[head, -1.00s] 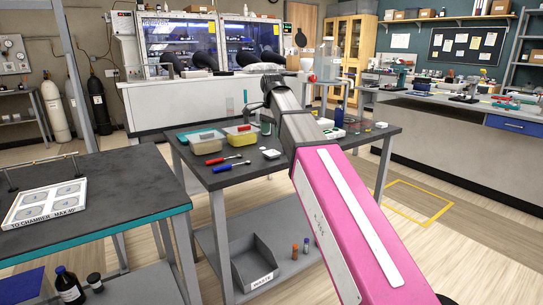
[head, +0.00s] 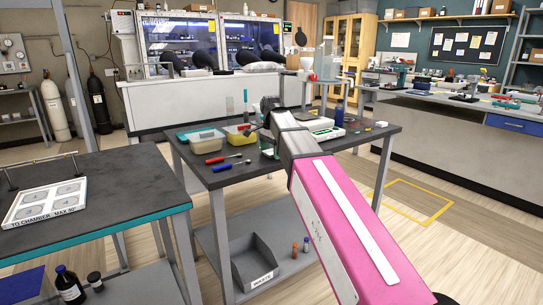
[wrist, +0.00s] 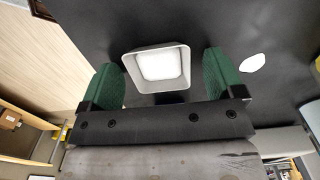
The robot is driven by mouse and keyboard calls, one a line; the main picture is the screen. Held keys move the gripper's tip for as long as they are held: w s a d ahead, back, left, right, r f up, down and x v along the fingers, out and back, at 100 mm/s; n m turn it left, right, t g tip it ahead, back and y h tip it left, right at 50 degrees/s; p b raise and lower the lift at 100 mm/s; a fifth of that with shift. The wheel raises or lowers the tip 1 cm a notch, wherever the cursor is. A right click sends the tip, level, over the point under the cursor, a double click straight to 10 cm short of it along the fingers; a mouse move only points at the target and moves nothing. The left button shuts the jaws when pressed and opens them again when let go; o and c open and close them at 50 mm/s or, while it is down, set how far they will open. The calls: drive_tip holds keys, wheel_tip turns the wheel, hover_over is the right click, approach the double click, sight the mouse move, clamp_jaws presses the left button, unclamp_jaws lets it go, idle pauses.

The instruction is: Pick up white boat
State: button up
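The white boat (wrist: 158,68) is a small square dish with sloping sides, on the dark tabletop in the wrist view. My gripper (wrist: 160,62) is open, with one green finger on each side of the boat. A narrow gap shows between the boat and each finger, and nothing is held. In the head view my gripper (head: 268,148) points down over the middle table (head: 220,180), and it and my arm mostly hide the boat.
A flat white piece (wrist: 252,63) lies to the boat's right in the wrist view. A grey waste bin (head: 255,262) stands on the lower shelf.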

drive_tip(key=c, duration=1.1)
drive_tip(key=shift+o, duration=0.3)
drive_tip(key=shift+o, duration=0.5)
drive_tip(key=shift+r, duration=0.15)
